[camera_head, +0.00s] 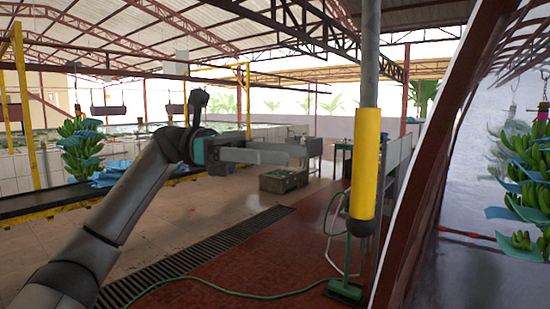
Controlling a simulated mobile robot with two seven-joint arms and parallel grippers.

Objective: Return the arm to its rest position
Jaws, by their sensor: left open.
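My left arm (125,195) comes in from the lower left and rises to a raised elbow or wrist joint near the middle of the view. My left gripper (284,155) points to the right at about mid-height, past a dark and teal wrist section. It is open and nothing shows between its fingers. It is in mid-air, apart from the things around it. My right arm and right gripper are not in view.
A hanging banana stem (82,148) with blue sheets is at the left. Another (527,175) hangs at the right edge. A yellow-wrapped post (366,160) stands right of the gripper. A dark crate (283,181) sits on the floor beyond. A green hose (235,294) crosses the floor.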

